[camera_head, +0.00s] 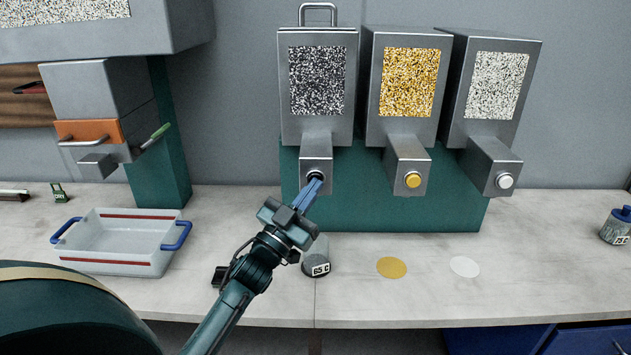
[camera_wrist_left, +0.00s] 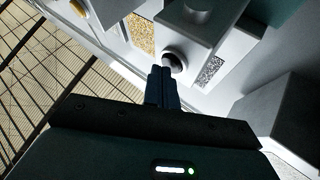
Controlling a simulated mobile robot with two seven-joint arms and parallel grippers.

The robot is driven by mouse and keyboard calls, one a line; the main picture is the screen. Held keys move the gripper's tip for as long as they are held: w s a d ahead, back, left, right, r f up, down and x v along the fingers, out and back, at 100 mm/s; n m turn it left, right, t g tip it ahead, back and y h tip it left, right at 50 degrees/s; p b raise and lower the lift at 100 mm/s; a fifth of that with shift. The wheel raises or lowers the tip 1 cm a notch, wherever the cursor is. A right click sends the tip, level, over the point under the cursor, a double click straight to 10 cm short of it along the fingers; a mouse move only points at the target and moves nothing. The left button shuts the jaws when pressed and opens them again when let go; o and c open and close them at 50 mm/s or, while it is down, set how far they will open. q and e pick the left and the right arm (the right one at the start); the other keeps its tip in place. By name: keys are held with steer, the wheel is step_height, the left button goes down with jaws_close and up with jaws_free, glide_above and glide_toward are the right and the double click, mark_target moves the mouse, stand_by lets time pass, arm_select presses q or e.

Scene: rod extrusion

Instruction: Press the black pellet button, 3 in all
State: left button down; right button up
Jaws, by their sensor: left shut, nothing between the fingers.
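The black pellet dispenser (camera_head: 318,85) is the leftmost of three grey hoppers, with black pellets behind its window. The black button (camera_head: 315,177) is on the front of its spout and is partly hidden by my fingertips. My left gripper (camera_head: 312,186) is shut and empty, its blue fingers pointing up at that button. In the left wrist view the shut fingertips (camera_wrist_left: 162,70) lie right at the round button (camera_wrist_left: 174,61) with its pale ring. I cannot tell whether they touch it or whether it is pushed in. My right gripper is not in view.
The yellow button (camera_head: 413,180) and white button (camera_head: 505,181) are on the spouts to the right. A small labelled cup (camera_head: 317,262) stands below the black spout, partly behind my wrist. Yellow (camera_head: 391,268) and white (camera_head: 465,267) discs mark the counter. A clear tray (camera_head: 120,240) is left.

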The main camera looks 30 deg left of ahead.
arm_select(q)
steer(key=shift+w+a, duration=0.1)
stand_by(0.5)
steer(key=shift+s+d+p, duration=0.35)
steer(key=shift+s+d, duration=0.15)
steer(key=shift+s, duration=0.3)
steer(key=shift+s+d+p, duration=0.3)
steer(key=shift+s+d, duration=0.15)
steer(key=shift+s, duration=0.25)
steer(key=shift+s+d+p, duration=0.25)
steer(key=shift+s+d, duration=0.15)
steer(key=shift+s, duration=0.35)
steer(key=shift+s+d+p, duration=0.3)
steer(key=shift+s+d, duration=0.15)
steer(key=shift+s, duration=0.25)
stand_by(0.6)
